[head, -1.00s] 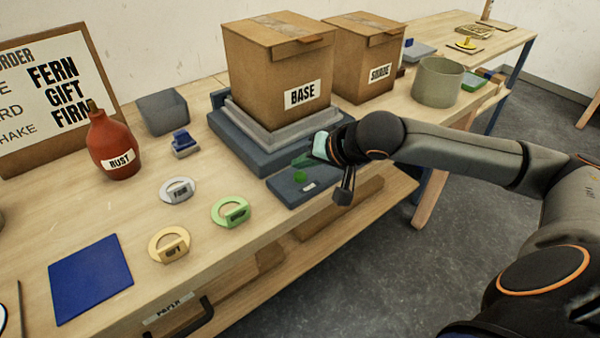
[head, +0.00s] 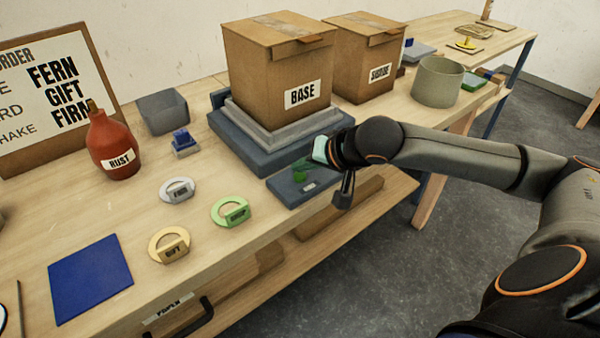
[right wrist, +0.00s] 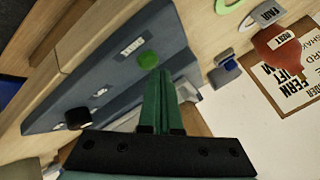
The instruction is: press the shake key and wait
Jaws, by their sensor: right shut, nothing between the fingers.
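The shake key appears to be the green round button on the low dark blue-grey panel (head: 285,193) in front of the shaker. The green button (right wrist: 148,59) shows clearly in the right wrist view. My right gripper (head: 303,172) is shut and empty, its green fingers pointing down at the button. In the right wrist view its fingertips (right wrist: 160,74) are right beside the button's edge; I cannot tell whether they touch it. In the head view the fingers largely cover the button. A cardboard box marked BASE (head: 265,75) stands on the grey shaker plate (head: 250,125). My left gripper is not in view.
A second box (head: 365,60) and a grey-green pot (head: 438,82) stand to the right. A red RUST bottle (head: 112,145), ring tags marked FAIR (head: 178,190) and GIFT (head: 169,245), a green ring (head: 230,212) and a blue mat (head: 90,278) are left on the bench.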

